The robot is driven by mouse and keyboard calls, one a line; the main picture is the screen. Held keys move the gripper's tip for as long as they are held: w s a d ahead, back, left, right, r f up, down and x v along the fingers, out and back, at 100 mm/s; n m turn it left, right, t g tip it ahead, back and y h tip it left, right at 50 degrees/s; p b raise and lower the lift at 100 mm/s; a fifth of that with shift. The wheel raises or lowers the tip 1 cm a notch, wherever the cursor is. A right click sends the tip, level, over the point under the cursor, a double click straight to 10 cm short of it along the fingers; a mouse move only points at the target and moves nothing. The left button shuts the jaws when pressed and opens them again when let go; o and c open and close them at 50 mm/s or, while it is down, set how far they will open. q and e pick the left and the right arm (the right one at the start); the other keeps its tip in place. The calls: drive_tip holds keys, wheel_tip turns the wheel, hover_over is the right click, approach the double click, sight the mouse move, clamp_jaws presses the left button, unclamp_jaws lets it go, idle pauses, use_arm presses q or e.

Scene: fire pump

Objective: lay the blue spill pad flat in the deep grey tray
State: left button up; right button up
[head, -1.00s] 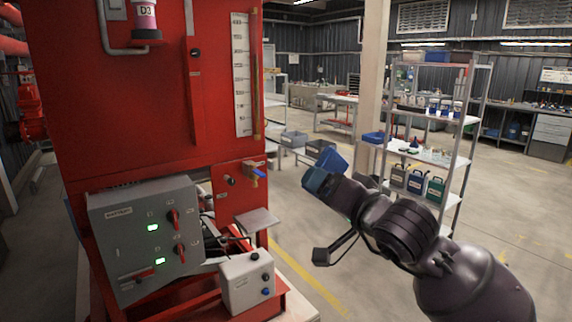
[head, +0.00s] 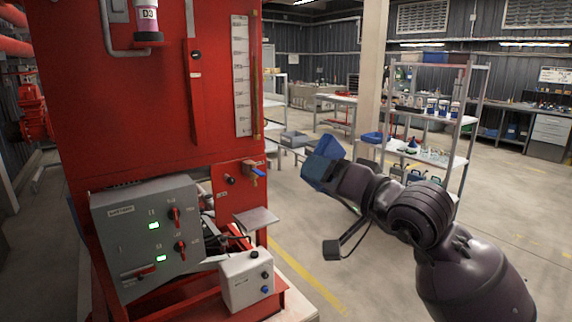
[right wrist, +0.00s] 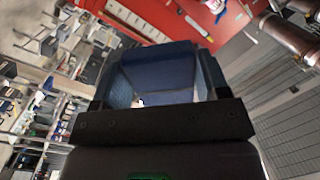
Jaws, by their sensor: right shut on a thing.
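My right gripper (head: 322,166) is shut on the blue spill pad (head: 327,149) and holds it up in the air, right of the red cabinet. In the right wrist view the dark blue pad (right wrist: 158,72) spans the space between the two fingers. A grey tray (head: 295,138) stands on a low table in the background, beyond the gripper and apart from the pad. I cannot tell its depth from here. The gripper and pad cover part of the space beside it. My left gripper is not in view.
A red cabinet (head: 160,90) with a grey control box (head: 150,235) and a white box (head: 247,280) fills the left. A shelf rack (head: 440,117) and a beige pillar (head: 371,75) stand right of centre. Open floor (head: 515,215) lies right.

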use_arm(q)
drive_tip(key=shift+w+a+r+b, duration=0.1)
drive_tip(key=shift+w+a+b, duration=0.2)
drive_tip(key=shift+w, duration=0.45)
use_arm(e)
drive_tip(key=s+d+f+m+h, duration=0.1)
drive_tip(key=d+f, duration=0.3)
drive_tip(key=f, duration=0.4)
drive_tip(key=s+d+f+t+h, duration=0.1)
drive_tip(key=s+d+f, duration=0.3)
drive_tip(key=f, duration=0.4)
drive_tip(key=s+d+f+m+t+h, duration=0.1)
drive_tip(key=s+d+f, duration=0.2)
drive_tip(key=d+f, duration=0.3)
wheel_tip(320, 180, down, 2)
drive_tip(key=shift+d+f+m, duration=0.15)
drive_tip(key=shift+m, duration=0.15)
drive_tip(key=shift+w, duration=0.1)
